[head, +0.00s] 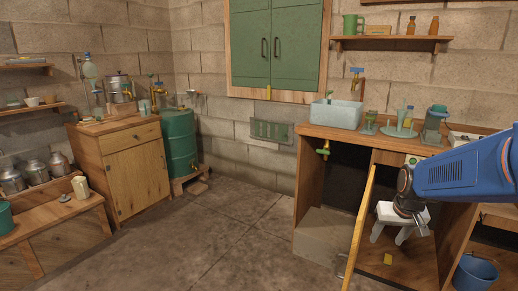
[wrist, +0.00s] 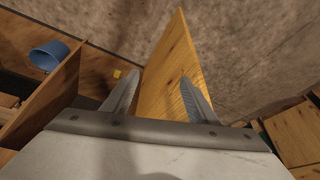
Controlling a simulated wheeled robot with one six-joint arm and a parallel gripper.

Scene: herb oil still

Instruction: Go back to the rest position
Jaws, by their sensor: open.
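My gripper (head: 400,238) is at the right in the head view, in front of the open cupboard under the counter. Its white body points down with its two grey fingers spread apart and nothing held. In the wrist view my gripper (wrist: 160,76) shows both fingers open. An open wooden cupboard door (head: 359,228) stands edge-on just left of my gripper in the head view. In the wrist view the door (wrist: 172,65) passes behind the gap between the fingers; I cannot tell how close it is.
A blue bucket (head: 475,274) stands low at the right. A small yellow piece (head: 388,259) is inside the cupboard. The counter (head: 345,135) holds a grey basin (head: 336,115) and several vessels. The floor (head: 220,235) at the middle is clear. A green drum (head: 179,145) stands at the back left.

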